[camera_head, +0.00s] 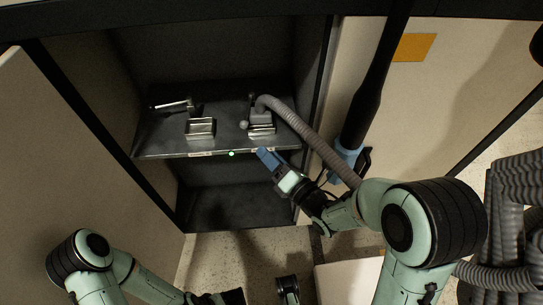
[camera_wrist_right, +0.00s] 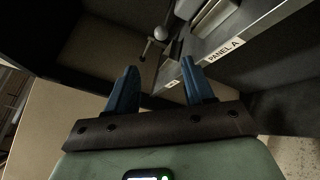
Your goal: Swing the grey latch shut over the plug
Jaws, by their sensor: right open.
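A grey corrugated hose ends in the plug (camera_head: 261,115), which sits at the right-hand socket (camera_head: 262,130) on the cabinet shelf. A ball-ended grey handle, which looks like the latch (camera_head: 244,125), stands just left of the plug; its ball (camera_wrist_right: 160,33) also shows in the right wrist view. I cannot tell the latch's exact angle. My right gripper (camera_head: 267,155) is open and empty, just in front of the shelf's front edge, below the latch and apart from it. Its two blue fingers (camera_wrist_right: 161,88) are spread in the wrist view. My left gripper (camera_head: 260,296) is low at the bottom edge, its jaws unclear.
A second metal socket (camera_head: 200,128) with a lever (camera_head: 172,105) stands on the shelf's left half. The shelf's front edge bears a label (camera_wrist_right: 224,49) reading PANEL A. The hose (camera_head: 312,138) runs down right, beside my right arm. A cabinet door (camera_head: 70,180) stands open at left.

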